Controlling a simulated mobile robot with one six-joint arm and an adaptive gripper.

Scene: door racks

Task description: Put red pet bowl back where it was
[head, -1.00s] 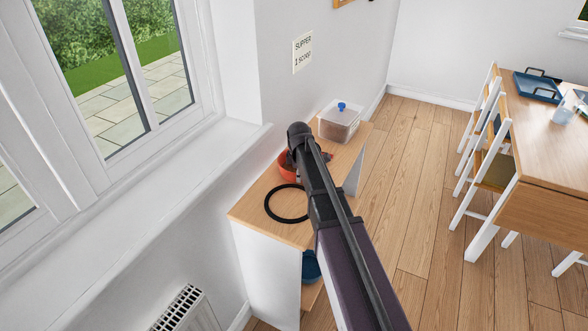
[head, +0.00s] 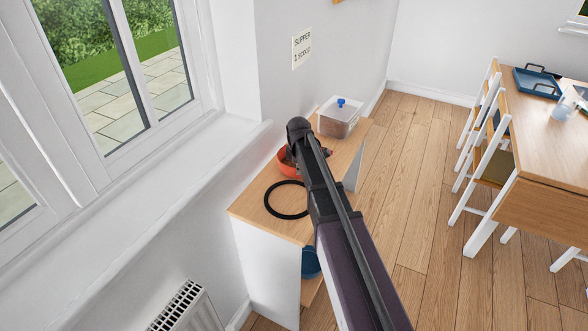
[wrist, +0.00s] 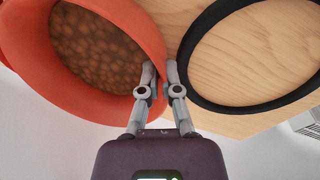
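The red pet bowl (head: 285,168), filled with brown kibble, is at the wooden top of a low white unit by the window wall, partly hidden behind my arm. In the wrist view the bowl (wrist: 160,38) fills the upper left. My gripper (wrist: 160,68) has one finger inside the bowl and one outside, closed on its rim. I cannot tell whether the bowl's base touches the top. A flat black ring (head: 286,200) lies empty on the top, on the nearer side of the bowl; it also shows in the wrist view (wrist: 207,98).
A clear tub with a blue knob (head: 340,118) stands at the far end of the unit (head: 243,207). A blue bowl (head: 310,263) sits on a lower shelf. A radiator (head: 186,310) is in front. Wooden floor is open to the right, before the table (head: 555,130) and chairs.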

